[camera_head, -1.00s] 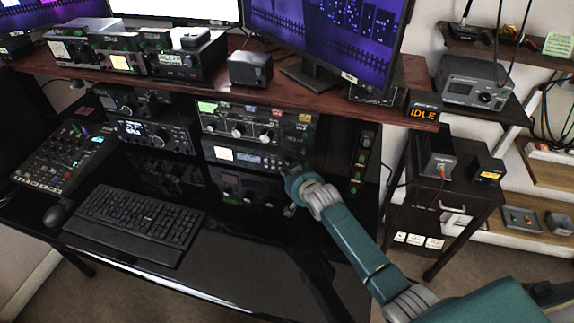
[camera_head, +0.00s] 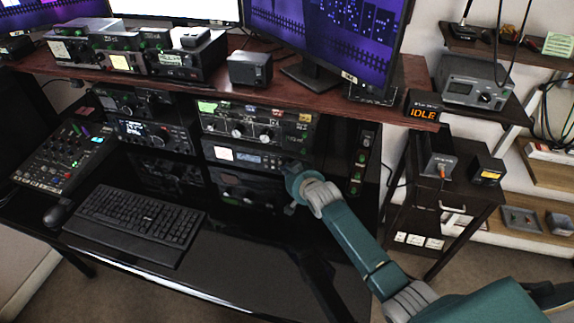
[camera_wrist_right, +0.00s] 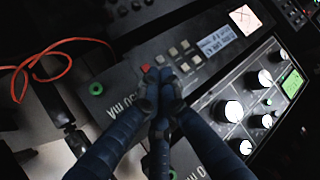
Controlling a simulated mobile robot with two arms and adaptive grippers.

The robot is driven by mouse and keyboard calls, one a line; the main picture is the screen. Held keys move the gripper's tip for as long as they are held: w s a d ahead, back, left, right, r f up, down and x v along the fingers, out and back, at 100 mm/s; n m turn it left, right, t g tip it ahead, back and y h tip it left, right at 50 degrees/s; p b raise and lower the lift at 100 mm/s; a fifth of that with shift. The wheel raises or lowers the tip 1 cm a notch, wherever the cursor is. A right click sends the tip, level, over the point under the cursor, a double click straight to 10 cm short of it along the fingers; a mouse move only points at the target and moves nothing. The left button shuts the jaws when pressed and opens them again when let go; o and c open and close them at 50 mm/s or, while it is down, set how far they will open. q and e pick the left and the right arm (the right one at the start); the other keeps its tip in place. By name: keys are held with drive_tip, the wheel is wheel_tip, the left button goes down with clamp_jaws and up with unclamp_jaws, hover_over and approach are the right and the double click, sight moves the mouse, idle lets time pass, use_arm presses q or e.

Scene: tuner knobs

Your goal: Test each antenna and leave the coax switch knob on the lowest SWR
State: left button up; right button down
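A tuner unit (camera_head: 255,123) with large pale knobs sits in the desk rack; its knobs and green display show at the right of the wrist view (camera_wrist_right: 258,100). Below it is a slim unit (camera_head: 240,156) with a lit display, small keys and a red button (camera_wrist_right: 167,74). Which knob is the coax switch cannot be told. My right gripper (camera_head: 294,182) is at the right end of the slim unit. In the wrist view its dark fingers (camera_wrist_right: 162,98) are drawn together in front of the red button, with nothing seen between them. Contact cannot be told. My left gripper is out of view.
A sign reading IDLE (camera_head: 423,113) stands at the shelf's right end. The wooden shelf (camera_head: 340,102) overhangs the rack. A keyboard (camera_head: 135,222) and mixer (camera_head: 65,155) lie to the left. An orange cable (camera_wrist_right: 62,58) shows in the wrist view.

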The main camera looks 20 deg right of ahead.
drive_tip(key=shift+s+a+r+p, duration=0.1)
drive_tip(key=shift+s+a+p, duration=0.2)
drive_tip(key=shift+s+p, duration=0.25)
drive_tip(key=shift+a, duration=0.1)
drive_tip(key=shift+s, duration=0.1)
drive_tip(key=s+a+p, duration=0.2)
drive_tip(key=shift+s+p, duration=0.35)
drive_tip(key=shift+s, duration=0.05)
drive_tip(key=shift+s+a+p, duration=0.35)
drive_tip(key=shift+s+a, duration=0.05)
drive_tip(key=shift+s, duration=0.2)
idle(4.2)
